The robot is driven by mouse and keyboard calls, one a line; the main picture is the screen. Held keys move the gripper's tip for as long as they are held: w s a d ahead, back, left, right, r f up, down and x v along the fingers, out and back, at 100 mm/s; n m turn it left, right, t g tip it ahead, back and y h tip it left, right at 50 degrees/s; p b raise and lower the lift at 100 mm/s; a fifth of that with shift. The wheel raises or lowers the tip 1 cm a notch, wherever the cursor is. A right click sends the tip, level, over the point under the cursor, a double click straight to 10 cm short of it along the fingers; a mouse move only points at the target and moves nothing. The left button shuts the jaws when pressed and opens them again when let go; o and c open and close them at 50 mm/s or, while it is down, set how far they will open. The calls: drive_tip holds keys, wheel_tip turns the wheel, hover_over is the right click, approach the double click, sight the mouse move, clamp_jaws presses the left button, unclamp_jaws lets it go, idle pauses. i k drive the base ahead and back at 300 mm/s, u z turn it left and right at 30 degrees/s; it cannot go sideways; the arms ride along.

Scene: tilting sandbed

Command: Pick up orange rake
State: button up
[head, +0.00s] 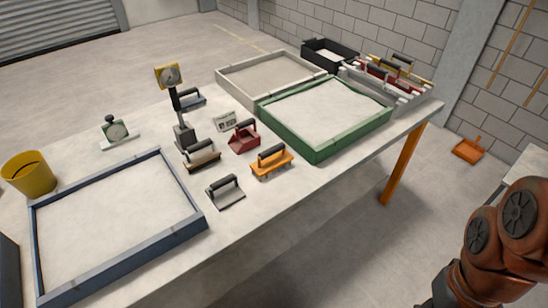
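The orange rake (273,167) lies on the white table near its front edge, in front of the green-framed sand tray. It has a wide orange body and a black handle on top. Nothing touches its handle. Only links of my arm show, at the lower right, apart from the table. My gripper is out of view.
A red tool (243,141), a grey tool (226,194) and a tan tool (201,160) with black handles stand near the rake. The green tray (320,149) is behind it, and the blue tray (172,236) is at the left. A dial gauge (169,76) rises behind them. An orange dustpan (467,152) lies on the floor.

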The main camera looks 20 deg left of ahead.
sight(269, 160)
drive_tip(key=u, duration=0.6)
drive_tip(key=i, duration=0.4)
drive_tip(key=u, duration=1.9)
